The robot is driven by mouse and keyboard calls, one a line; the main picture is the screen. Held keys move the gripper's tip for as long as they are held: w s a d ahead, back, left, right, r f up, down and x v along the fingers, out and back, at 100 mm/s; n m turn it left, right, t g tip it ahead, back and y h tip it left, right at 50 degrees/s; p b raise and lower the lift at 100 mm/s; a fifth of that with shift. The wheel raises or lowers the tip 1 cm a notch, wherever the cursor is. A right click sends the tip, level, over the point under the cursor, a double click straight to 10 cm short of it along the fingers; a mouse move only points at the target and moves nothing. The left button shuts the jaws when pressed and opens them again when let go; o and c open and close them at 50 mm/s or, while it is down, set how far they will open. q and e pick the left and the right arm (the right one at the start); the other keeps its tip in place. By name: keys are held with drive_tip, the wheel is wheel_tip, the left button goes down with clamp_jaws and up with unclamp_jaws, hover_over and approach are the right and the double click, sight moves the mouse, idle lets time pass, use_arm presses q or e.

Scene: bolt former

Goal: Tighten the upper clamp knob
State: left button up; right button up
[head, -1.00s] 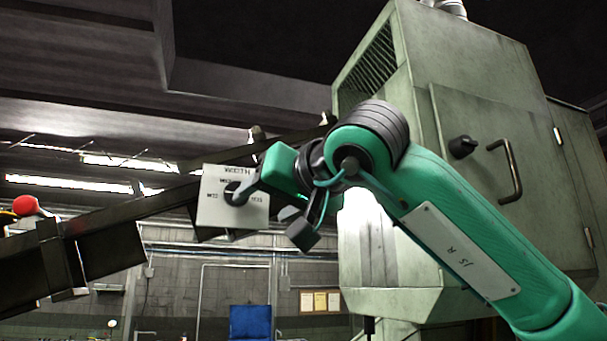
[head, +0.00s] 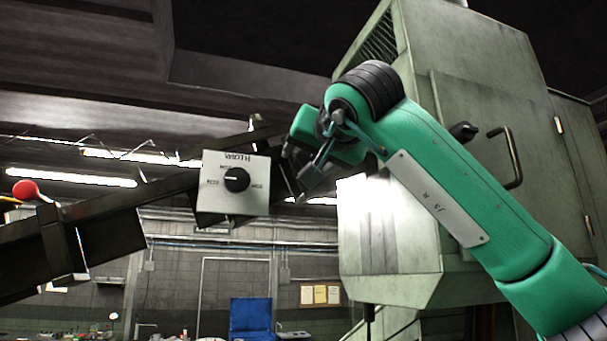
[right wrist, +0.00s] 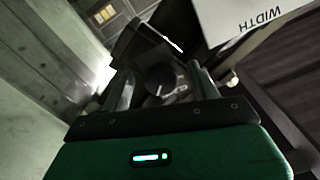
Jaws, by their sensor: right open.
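My right gripper (head: 308,182) is open, just right of the white dial panel (head: 236,208) in the head view. In the right wrist view its two fingers (right wrist: 162,88) stand on either side of a dark round knob (right wrist: 160,80). I cannot tell whether they touch it, or for certain whether it is the upper clamp knob. In the head view that knob is hidden behind my gripper and arm. The panel, marked WIDTH, carries a separate black dial (head: 237,180), clear of my gripper. My left gripper is out of view.
A dark sloping rail (head: 110,215) runs behind the panel, with a red ball (head: 25,190) at its left. The pale green machine cabinet (head: 395,235) stands close at the right. A blue chair-like object (head: 250,318) is far behind.

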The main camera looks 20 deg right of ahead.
drive_tip(key=m+b, duration=0.2)
drive_tip(key=shift+s+a+f+m, duration=0.15)
drive_tip(key=shift+s+f+m, duration=0.2)
drive_tip(key=shift+m, duration=0.05)
drive_tip(key=shift+r+m, duration=0.35)
drive_tip(key=shift+m, duration=0.25)
drive_tip(key=m, duration=0.3)
drive_tip(key=shift+w, duration=0.2)
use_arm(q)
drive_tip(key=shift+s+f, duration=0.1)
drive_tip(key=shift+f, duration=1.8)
use_arm(e)
drive_tip(key=shift+s+m, duration=0.1)
drive_tip(key=shift+m, duration=0.5)
